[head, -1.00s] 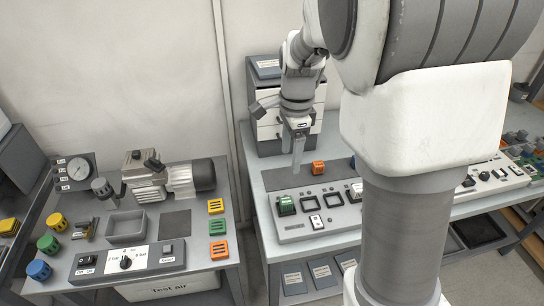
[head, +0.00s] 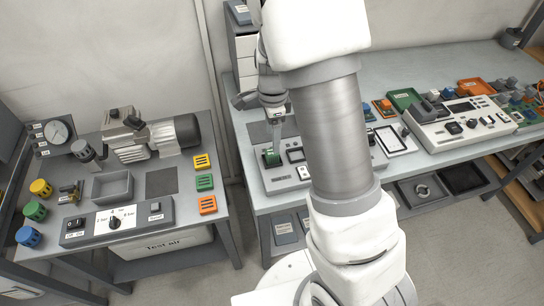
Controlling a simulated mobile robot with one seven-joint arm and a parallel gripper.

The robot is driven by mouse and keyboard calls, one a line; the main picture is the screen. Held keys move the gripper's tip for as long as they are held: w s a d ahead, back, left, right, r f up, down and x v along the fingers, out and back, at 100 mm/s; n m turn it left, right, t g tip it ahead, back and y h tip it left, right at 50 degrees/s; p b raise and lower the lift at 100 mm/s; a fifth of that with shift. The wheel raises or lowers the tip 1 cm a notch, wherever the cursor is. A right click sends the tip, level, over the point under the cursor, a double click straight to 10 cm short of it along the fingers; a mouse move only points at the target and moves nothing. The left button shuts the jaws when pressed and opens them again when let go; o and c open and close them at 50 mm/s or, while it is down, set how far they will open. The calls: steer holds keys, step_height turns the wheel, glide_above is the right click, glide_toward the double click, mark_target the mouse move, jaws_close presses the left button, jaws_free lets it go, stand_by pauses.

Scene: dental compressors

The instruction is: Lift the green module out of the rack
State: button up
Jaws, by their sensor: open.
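The green module (head: 272,158) sits at the left end of the light grey rack (head: 277,184) on the middle bench. My gripper (head: 274,148) points down right at the module, with its fingers at the module's top. The fingers are open; whether they touch the module I cannot tell. Part of the rack and whatever sits on its right side are hidden behind my own arm. The orange module seen earlier behind the rack is also hidden now.
Dark empty frames (head: 295,155) lie right of the module in the rack. A drawer cabinet (head: 243,60) stands behind. The left bench holds a compressor (head: 150,138) and a switch panel (head: 115,220). A green tray (head: 404,98) and a control console (head: 460,122) are at right.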

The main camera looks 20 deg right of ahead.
mark_target(272, 152)
steer(key=shift+s+a+f, duration=0.1)
steer(key=shift+s+f, duration=0.05)
steer(key=shift+f, duration=1.25)
steer(key=shift+s+a+f, duration=0.1)
steer(key=shift+f, duration=1.25)
steer(key=shift+c, duration=0.3)
jaws_close()
